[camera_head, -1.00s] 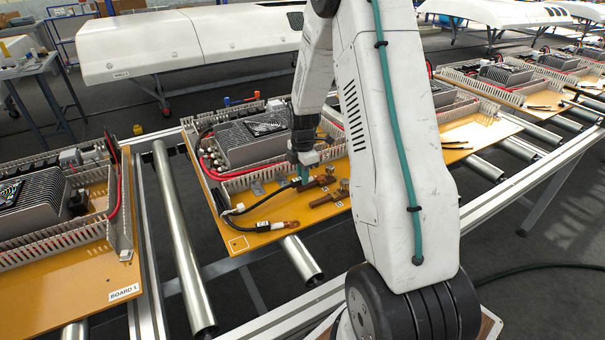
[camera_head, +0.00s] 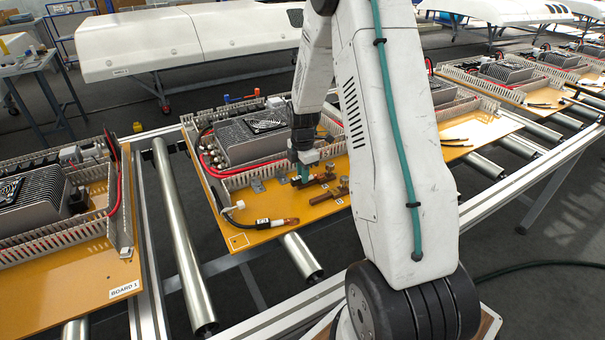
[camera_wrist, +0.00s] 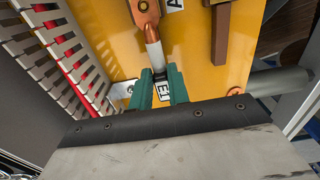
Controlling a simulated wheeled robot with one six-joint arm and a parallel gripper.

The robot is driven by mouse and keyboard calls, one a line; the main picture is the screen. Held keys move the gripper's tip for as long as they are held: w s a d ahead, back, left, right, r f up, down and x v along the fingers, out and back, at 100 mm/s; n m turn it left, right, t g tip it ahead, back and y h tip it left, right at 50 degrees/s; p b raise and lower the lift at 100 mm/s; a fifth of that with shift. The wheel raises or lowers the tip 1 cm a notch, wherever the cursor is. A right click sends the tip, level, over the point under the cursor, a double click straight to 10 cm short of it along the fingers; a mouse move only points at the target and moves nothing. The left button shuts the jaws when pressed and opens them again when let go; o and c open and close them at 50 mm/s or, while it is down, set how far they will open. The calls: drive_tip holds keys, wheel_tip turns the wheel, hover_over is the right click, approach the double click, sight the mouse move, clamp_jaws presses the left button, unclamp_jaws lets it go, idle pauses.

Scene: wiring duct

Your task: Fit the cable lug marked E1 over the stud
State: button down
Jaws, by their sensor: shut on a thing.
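My gripper (camera_head: 303,178) points down over the orange board in the head view. A white label with a letter E (camera_wrist: 157,96) shows between the fingers; the rest of the mark is hard to read. The copper ring end of the lug lies at the top edge of the wrist view, with a round stud-like tip (camera_wrist: 143,6) in it. I cannot tell how far down the ring sits. Brown copper bars (camera_head: 325,196) with upright studs (camera_head: 344,184) stand right of my gripper.
A second lug (camera_head: 290,221) with a pale sleeve lies loose on the front of the board (camera_head: 240,241). Slotted grey duct (camera_wrist: 50,45) runs along the left in the wrist view. A finned grey unit (camera_head: 235,145) stands behind. The board's front left corner is clear.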

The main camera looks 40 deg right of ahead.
drive_tip(key=shift+f, duration=0.1)
drive_tip(key=c, duration=1.3)
unclamp_jaws()
drive_tip(key=shift+o, duration=0.2)
wheel_tip(320, 180, up, 8)
drive_tip(key=shift+f, duration=0.1)
drive_tip(key=shift+r, duration=3)
